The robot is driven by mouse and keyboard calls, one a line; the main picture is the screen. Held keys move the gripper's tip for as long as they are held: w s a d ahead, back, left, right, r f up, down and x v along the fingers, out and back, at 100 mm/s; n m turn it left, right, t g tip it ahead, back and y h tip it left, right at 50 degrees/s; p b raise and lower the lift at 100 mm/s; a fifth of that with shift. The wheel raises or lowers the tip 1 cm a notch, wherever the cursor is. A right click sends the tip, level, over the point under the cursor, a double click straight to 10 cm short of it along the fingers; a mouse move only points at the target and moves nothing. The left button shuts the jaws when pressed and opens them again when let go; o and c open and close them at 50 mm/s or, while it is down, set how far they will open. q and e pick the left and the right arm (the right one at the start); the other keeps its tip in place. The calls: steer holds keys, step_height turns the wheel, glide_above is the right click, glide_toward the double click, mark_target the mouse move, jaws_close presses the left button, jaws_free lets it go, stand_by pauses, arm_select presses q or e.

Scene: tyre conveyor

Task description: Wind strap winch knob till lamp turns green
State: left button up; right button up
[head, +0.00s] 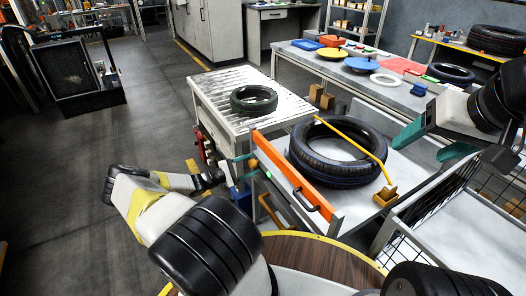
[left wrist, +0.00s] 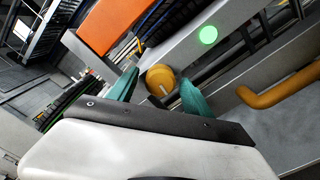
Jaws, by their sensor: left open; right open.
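The orange-yellow winch knob (left wrist: 160,80), with a pale mark on its face, sits on a grey rail below an orange bar (head: 290,175). The round lamp (left wrist: 208,35) on the same rail is lit green. My left gripper (head: 246,167) is open, its teal fingers on either side of the knob; I cannot tell whether they touch it. A yellow strap (head: 352,136) runs across a large black tyre (head: 337,155) lying flat on the stand. My right gripper (head: 432,144) is open and empty, in the air to the right of the tyre.
A roller conveyor (head: 212,88) with a smaller tyre (head: 254,99) stands behind the stand. A bench (head: 395,92) with coloured discs is behind at right. A wire-sided cart (head: 450,235) is at front right. A yellow-orange handle (left wrist: 275,94) juts out right of the knob.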

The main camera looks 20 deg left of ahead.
arm_select(q)
steer(key=v, duration=0.7)
steer(key=shift+s+a, duration=0.25)
steer(key=shift+s, duration=0.05)
